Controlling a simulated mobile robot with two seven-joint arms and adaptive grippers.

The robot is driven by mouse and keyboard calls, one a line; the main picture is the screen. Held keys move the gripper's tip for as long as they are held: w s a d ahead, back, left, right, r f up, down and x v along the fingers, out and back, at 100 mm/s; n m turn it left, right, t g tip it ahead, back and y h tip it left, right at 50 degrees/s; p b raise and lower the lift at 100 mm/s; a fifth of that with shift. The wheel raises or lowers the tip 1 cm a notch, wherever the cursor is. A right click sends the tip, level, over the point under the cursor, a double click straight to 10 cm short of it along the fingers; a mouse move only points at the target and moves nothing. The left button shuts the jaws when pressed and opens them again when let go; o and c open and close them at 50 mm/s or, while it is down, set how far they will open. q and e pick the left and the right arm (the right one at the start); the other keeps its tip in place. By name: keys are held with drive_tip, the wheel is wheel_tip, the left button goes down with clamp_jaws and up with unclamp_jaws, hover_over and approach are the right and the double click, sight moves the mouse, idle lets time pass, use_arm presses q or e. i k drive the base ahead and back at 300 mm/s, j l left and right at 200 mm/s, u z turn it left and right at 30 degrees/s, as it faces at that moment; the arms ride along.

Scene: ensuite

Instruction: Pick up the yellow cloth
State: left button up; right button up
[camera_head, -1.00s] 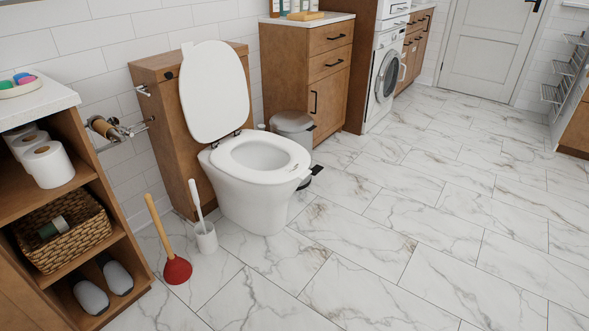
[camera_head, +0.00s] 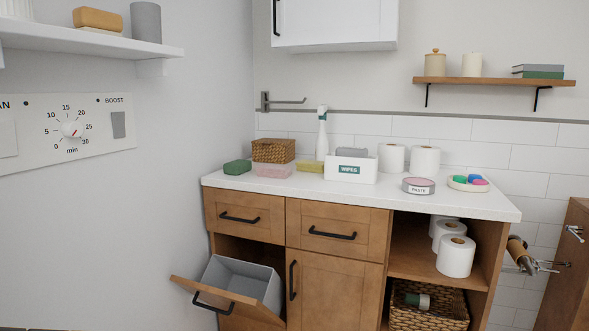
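A small flat olive-yellow piece (camera_head: 310,167) lies on the white countertop (camera_head: 300,185); it may be the yellow cloth, but at this size I cannot tell cloth from sponge. It lies between a pink translucent block (camera_head: 273,171) and a white box marked WIPES (camera_head: 350,168). A dark green piece (camera_head: 237,167) lies farther left, near the counter's left end. Neither of my grippers shows in the head view.
A spray bottle (camera_head: 322,140), a wicker basket (camera_head: 273,150), toilet rolls (camera_head: 391,158), a paste tin (camera_head: 418,186) and a soap dish (camera_head: 468,184) share the counter. Below, a tilt-out bin (camera_head: 240,285) hangs open. A wall with a timer panel (camera_head: 70,130) stands left.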

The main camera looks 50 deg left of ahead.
sight(318, 167)
drive_tip(key=u, duration=1.5)
